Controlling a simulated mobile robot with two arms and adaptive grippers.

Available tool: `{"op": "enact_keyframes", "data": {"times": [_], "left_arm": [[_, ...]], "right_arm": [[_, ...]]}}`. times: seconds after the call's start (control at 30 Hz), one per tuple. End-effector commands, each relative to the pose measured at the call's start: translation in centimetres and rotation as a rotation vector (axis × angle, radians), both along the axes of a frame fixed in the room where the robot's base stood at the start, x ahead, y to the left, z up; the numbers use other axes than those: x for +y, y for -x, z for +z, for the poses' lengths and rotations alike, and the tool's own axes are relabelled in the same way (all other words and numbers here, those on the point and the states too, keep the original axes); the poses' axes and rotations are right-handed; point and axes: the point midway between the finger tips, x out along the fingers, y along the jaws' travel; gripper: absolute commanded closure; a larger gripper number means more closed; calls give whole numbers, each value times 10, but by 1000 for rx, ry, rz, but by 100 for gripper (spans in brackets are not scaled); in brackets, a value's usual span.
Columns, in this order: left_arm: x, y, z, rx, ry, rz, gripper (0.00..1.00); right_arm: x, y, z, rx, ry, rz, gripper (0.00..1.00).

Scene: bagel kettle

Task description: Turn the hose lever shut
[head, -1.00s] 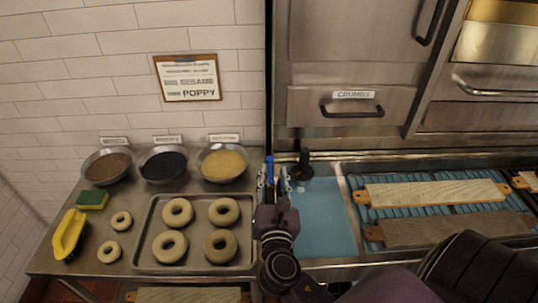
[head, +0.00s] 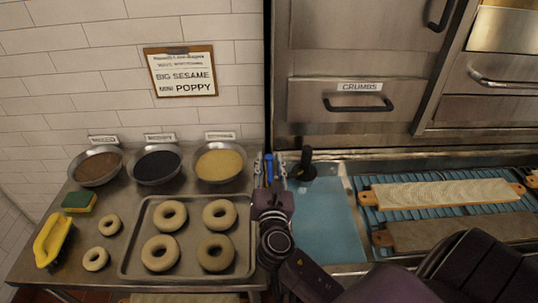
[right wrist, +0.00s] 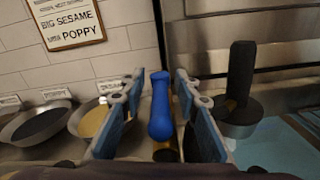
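The blue hose lever (head: 269,172) stands between the metal table and the blue water basin. In the right wrist view the lever (right wrist: 160,108) is upright, with a rounded top, and a brass-coloured part shows below it. My right gripper (head: 270,168) is around the lever. In the right wrist view its two blue-padded fingers (right wrist: 158,98) are spread, one on each side, with gaps between pads and lever. My left gripper is not in view.
A black upright handle on a round metal base (head: 303,168) stands close right of the gripper, by the water basin (head: 328,225). A tray (head: 130,262) of bagels and several seed bowls (head: 219,163) are to the left. Boards (head: 440,193) lie on the right.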

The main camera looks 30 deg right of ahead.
Motion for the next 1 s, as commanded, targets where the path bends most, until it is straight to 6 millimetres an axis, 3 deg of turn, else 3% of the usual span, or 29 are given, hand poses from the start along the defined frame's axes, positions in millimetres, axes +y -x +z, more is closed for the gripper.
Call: {"op": "enact_keyframes", "data": {"times": [0.2, 0.47, 0.77, 1.0], "left_arm": [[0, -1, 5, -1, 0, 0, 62], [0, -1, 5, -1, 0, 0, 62], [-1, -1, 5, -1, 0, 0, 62], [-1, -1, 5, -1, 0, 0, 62]], "right_arm": [[-10, -17, 0, 0, 1, 1, 71], [-11, -18, -1, 1, 0, 1, 71], [-11, -18, -1, 1, 0, 1, 100], [-10, -18, 0, 0, -1, 2, 100]]}}
